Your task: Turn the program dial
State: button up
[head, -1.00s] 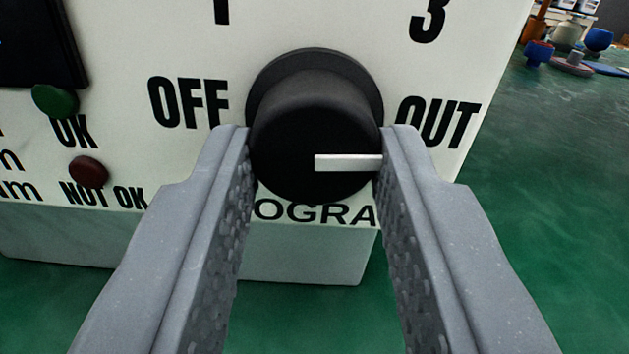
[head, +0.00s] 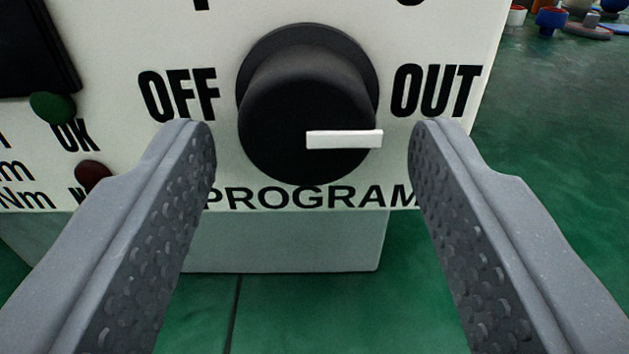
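The program dial (head: 295,110) is a black round knob on the front of a white panel (head: 225,40). Its white pointer mark (head: 344,139) lies level and points right, toward the word OUT. OFF is printed left of the dial and PROGRAM below it. My gripper (head: 312,140) is open, with one grey textured finger on each side of the dial. Both fingertips are apart from the dial, with panel showing in the gaps. The labels above the dial are cut off by the top edge.
A dark screen (head: 35,50) is at the upper left of the panel. Below it are a green button (head: 53,107) marked OK and a dark red button (head: 93,176), its label partly hidden by my left finger. Green floor (head: 560,150) is clear at right; small coloured objects stand far back.

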jog(key=shift+s, duration=0.15)
jog(key=s+p, duration=0.1)
jog(key=s, duration=1.2)
jog(key=shift+s, duration=0.25)
